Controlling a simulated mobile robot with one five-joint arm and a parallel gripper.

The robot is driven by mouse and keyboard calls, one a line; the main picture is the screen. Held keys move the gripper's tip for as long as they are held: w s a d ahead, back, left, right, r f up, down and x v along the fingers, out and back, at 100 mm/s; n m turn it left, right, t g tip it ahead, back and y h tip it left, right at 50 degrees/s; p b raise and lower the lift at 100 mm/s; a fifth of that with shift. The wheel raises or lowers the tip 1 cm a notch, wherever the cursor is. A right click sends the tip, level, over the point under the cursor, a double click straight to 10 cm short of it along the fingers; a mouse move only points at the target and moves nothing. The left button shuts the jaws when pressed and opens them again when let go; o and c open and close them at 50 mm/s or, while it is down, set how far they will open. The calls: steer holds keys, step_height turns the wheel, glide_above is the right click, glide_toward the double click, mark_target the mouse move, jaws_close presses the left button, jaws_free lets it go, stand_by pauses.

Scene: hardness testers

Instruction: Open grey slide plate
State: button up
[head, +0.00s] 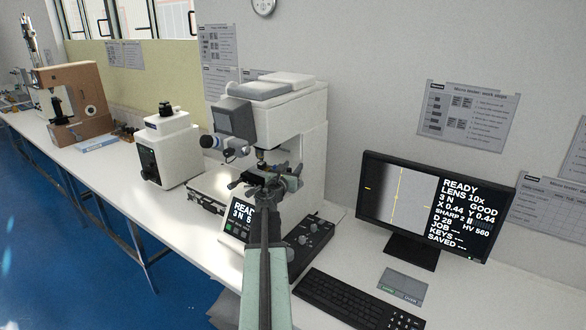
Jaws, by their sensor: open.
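A flat grey plate (404,284) lies on the white bench below the monitor, right of the tester. Small green and white labels sit near its front edge, too small to read surely. It looks like the grey slide plate, but I cannot tell how it slides. My gripper (262,172) is open at the end of my raised arm, in front of the white hardness tester (292,115). It is well left of the plate and apart from it. It hides part of the tester's stage, and I cannot tell if it touches it.
A monitor (420,210) stands behind the plate, and a black keyboard (350,300) lies in front of it. A dark control box (300,245) and a small tilted screen (240,222) sit by the tester. A smaller white device (168,148) stands further left.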

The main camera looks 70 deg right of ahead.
jaws_close()
stand_by(1.3)
